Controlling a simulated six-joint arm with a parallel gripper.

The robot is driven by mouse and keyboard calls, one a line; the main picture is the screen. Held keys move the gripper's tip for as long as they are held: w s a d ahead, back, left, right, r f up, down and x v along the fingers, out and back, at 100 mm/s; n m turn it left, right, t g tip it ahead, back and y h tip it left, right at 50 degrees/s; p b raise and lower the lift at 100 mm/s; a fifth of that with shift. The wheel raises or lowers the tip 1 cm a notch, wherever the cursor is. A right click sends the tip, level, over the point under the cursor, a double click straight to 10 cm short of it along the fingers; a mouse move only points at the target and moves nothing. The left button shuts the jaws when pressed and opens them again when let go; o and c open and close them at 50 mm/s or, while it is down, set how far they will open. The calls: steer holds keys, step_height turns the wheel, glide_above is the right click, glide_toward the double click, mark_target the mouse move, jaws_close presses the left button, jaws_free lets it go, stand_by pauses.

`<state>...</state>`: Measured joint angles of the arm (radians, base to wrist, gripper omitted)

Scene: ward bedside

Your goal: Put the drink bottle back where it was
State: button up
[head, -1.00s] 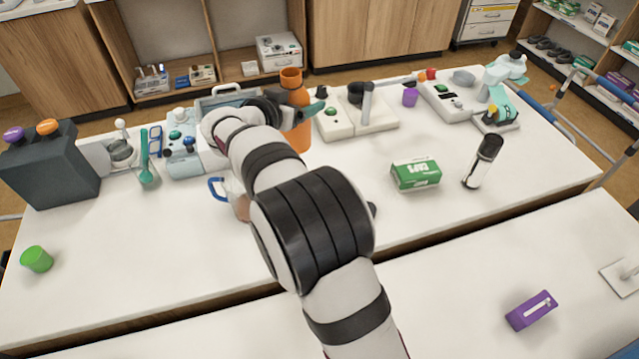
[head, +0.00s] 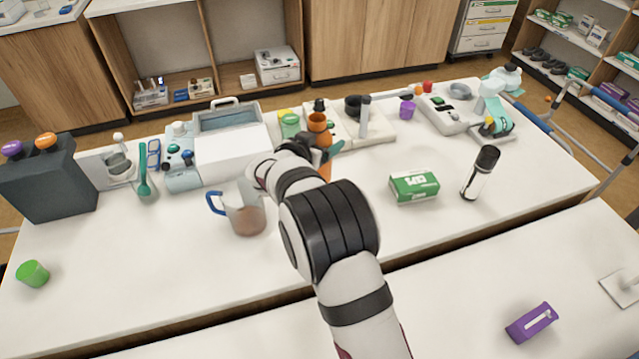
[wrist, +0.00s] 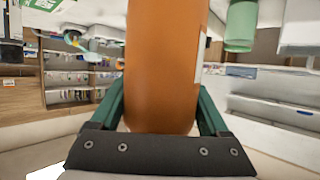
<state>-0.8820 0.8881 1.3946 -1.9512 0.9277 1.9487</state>
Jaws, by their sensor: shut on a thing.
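The orange drink bottle (head: 318,124) is held upright at the back middle of the table, in front of a white device. My gripper (head: 316,149) is shut on it, partly hidden by my own wrist. In the wrist view the bottle (wrist: 163,65) fills the middle, between the two green fingers (wrist: 163,112). Its lower part is mostly hidden in the head view. I cannot tell whether its base touches the table.
A green-lidded container (head: 289,124) is just left of the bottle and a white device (head: 375,130) just right. A jug (head: 245,212) with brownish contents, a white-blue case (head: 230,150), a green box (head: 414,186) and a black-capped bottle (head: 480,173) stand around.

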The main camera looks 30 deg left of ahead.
step_height(320, 180, down, 7)
stand_by(0.3)
steer(key=o, duration=1.6)
steer(key=shift+f, duration=0.15)
steer(key=shift+c, duration=0.2)
